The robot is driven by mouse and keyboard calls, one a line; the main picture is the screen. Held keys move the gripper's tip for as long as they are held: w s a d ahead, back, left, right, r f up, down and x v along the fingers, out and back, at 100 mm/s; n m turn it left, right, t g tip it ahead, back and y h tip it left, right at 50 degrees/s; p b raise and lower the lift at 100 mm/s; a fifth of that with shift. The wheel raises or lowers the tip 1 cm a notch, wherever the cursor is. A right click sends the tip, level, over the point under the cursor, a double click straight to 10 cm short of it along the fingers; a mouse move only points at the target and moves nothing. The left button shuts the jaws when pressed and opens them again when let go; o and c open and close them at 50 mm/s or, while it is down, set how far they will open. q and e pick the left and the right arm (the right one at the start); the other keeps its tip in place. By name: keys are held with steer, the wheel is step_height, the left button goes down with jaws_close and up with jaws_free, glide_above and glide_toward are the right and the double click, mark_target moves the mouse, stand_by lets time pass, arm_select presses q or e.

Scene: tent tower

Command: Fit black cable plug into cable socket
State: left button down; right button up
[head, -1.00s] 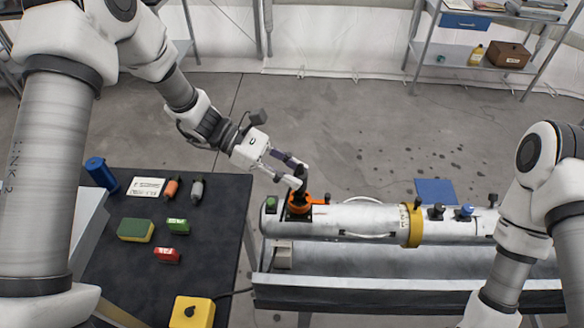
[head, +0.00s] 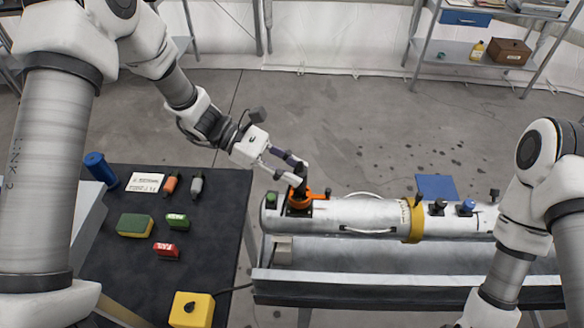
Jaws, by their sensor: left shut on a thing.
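The black cable plug (head: 299,187) is between the fingertips of my left gripper (head: 297,174), at the left end of a white and silver cylinder (head: 361,218). My left gripper is shut on the plug. The plug stands about upright at an orange ring (head: 301,203), over the dark recess where the socket appears to be. The socket is hidden by the plug and ring, and I cannot tell how deep the plug sits. My right arm shows at the right edge, but its gripper is out of view.
The cylinder lies on a metal bench (head: 380,283), with a yellow band (head: 415,222) and several knobs on top. A black table (head: 105,255) at left holds a sponge (head: 135,225), small blocks, a blue cylinder (head: 100,169) and a yellow box (head: 192,311). Shelves stand behind.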

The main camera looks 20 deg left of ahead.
arm_select(q)
steer(key=shift+f+b, duration=1.1)
steer(key=shift+f, duration=0.3)
stand_by(0.4)
steer(key=c, duration=0.8)
jaws_free()
steer(key=v, duration=0.4)
steer(key=w+v, duration=0.1)
steer(key=v, duration=0.2)
steer(key=shift+d+r, duration=0.1)
steer(key=shift+r, duration=0.05)
